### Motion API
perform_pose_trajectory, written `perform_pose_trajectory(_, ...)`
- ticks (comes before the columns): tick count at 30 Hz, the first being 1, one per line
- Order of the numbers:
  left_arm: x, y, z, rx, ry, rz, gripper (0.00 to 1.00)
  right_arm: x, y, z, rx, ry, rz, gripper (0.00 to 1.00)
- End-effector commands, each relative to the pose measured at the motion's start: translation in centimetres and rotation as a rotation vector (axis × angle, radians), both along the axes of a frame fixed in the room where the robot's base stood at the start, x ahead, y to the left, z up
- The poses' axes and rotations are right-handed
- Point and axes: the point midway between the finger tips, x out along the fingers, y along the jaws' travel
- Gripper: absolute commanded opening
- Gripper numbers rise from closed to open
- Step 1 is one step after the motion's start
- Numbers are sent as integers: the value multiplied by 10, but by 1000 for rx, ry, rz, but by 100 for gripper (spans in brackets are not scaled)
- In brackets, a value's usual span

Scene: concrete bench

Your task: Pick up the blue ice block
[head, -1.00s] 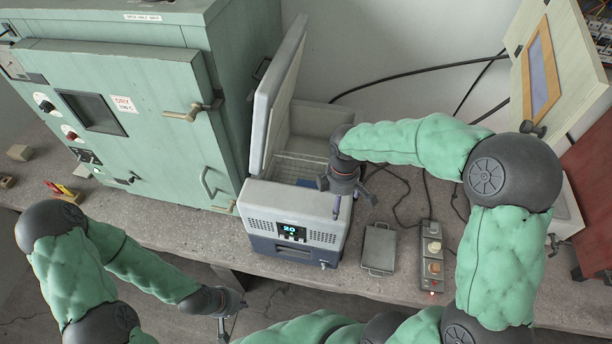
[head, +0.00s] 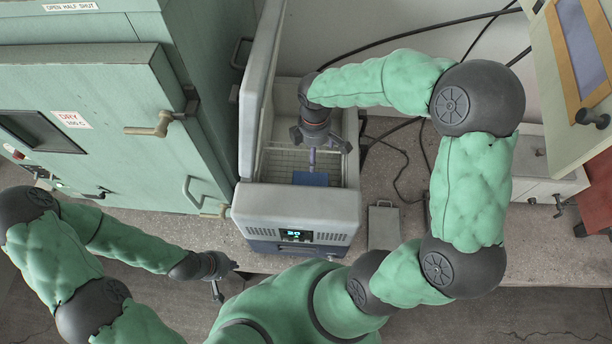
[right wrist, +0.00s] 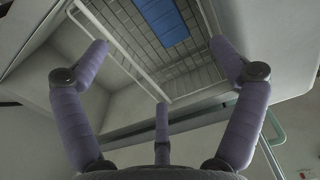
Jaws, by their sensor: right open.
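The blue ice block (head: 311,178) lies on the wire rack inside the open cooler box (head: 297,200), near the front of its interior. In the right wrist view the blue block (right wrist: 162,22) shows at the top, beyond the fingertips. My right gripper (head: 312,158) is over the cooler's opening, pointing down, with its fingers apart and nothing between them; it also shows in the right wrist view (right wrist: 160,65). The gripper partly covers the rack in the head view. My left gripper (head: 217,288) hangs in front of the bench, away from the block; its fingers are too small to read.
The cooler's raised lid (head: 262,90) stands at the left of the opening. A green oven (head: 100,110) fills the left of the bench. A small grey metal plate (head: 383,228) lies right of the cooler, and cables run behind it.

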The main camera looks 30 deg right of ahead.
Motion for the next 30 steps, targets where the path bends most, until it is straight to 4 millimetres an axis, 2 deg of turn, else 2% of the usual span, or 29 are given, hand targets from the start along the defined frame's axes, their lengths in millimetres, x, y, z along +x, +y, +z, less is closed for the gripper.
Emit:
perform_pose_trajectory(1, -1, 0, -9, 0, 1, 0, 0, 0, 0, -9, 0, 0, 0, 95)
perform_pose_trajectory(15, 0, 0, -62, 0, 1, 0, 0, 0, 0, -62, 0, 0, 0, 95)
perform_pose_trajectory(20, 0, 0, -66, 0, 1, 0, 0, 0, 0, -71, 0, 1, 0, 95)
perform_pose_trajectory(30, 0, 0, -67, 0, 0, 0, 0, 0, 0, -115, 0, 1, 0, 95)
